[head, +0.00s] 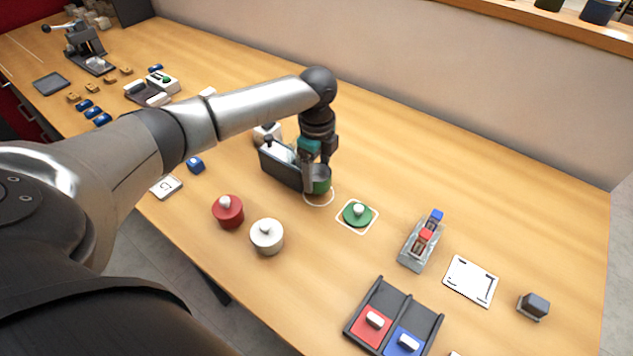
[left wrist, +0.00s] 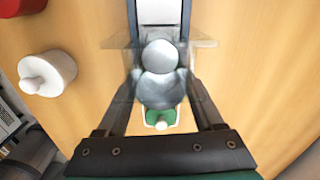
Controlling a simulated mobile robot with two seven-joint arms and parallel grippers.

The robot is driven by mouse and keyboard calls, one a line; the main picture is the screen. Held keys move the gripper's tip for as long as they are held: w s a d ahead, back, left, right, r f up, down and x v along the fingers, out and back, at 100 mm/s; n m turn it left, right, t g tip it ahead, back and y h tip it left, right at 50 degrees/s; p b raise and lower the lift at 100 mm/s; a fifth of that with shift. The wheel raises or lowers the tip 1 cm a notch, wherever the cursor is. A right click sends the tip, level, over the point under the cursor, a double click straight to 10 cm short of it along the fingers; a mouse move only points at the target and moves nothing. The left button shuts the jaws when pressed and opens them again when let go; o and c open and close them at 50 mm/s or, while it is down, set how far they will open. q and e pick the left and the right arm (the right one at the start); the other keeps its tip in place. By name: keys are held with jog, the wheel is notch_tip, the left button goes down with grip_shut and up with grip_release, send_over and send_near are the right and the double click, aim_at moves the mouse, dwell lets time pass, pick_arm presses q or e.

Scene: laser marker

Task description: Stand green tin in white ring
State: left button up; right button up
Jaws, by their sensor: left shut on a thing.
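In the left wrist view, a grey rounded shape (left wrist: 160,75) lies between the fingers of the left gripper (left wrist: 160,95). My right gripper is not in view.
Red (head: 228,212) and white (head: 267,238) lidded tins stand in front. Table to the right rear is clear.

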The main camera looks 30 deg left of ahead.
aim_at(316, 183)
pick_arm(q)
jog(key=shift+f, duration=1.45)
jog(key=shift+f, duration=0.1)
jog(key=o, duration=1.5)
jog(key=shift+c, duration=0.2)
notch_tip(316, 183, up, 12)
jog(key=p, duration=0.1)
jog(key=shift+p, duration=0.35)
